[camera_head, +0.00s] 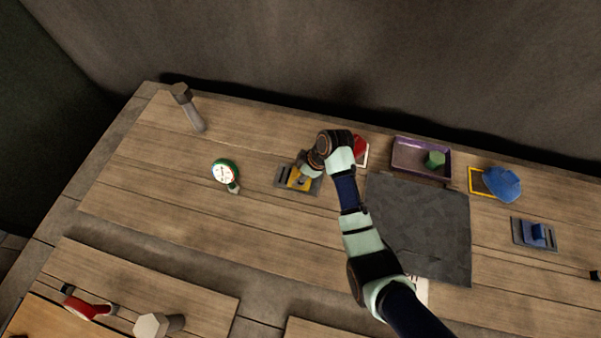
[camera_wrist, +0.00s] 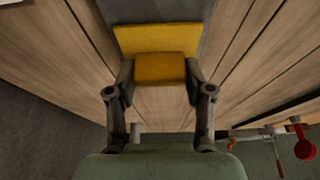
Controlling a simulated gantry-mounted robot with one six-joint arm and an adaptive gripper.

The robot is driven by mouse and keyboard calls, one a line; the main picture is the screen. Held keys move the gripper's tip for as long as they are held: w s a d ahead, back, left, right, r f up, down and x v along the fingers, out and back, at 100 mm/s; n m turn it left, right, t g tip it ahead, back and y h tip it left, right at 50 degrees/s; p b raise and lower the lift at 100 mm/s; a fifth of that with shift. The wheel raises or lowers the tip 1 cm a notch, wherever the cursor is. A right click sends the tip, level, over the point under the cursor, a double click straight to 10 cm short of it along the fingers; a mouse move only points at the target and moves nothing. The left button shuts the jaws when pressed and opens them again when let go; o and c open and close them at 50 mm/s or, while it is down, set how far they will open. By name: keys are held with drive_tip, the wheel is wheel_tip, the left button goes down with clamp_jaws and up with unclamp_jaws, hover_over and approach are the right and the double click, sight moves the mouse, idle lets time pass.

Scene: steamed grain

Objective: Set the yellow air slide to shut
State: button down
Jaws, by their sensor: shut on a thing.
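The yellow air slide (camera_head: 295,183) sits on a grey base plate (camera_head: 283,174) on the wooden bench, left of the dark mat. In the wrist view, its yellow block (camera_wrist: 160,68) lies between the two fingers, with a yellow plate (camera_wrist: 160,38) behind it. My gripper (camera_head: 304,172) is over the slide, and in the wrist view my gripper (camera_wrist: 159,82) is shut on the yellow block. My wrist covers part of the slide in the head view, so its exact position along the base is hard to tell.
A green-rimmed gauge (camera_head: 224,172) stands to the left. A red item (camera_head: 361,150) is close to the right of my wrist. The dark mat (camera_head: 425,225), purple tray (camera_head: 405,145) and blue slide (camera_head: 537,232) are further right.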

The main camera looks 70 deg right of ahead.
drive_tip(key=w, duration=0.4)
drive_tip(key=shift+w+a, duration=0.2)
drive_tip(key=shift+w, duration=0.1)
drive_tip(key=shift+s, duration=0.1)
drive_tip(key=c, duration=0.7)
unclamp_jaws()
drive_tip(key=shift+o, duration=1.3)
drive_tip(key=shift+w, duration=0.2)
drive_tip(key=shift+s, duration=0.1)
drive_tip(key=v, duration=1.2)
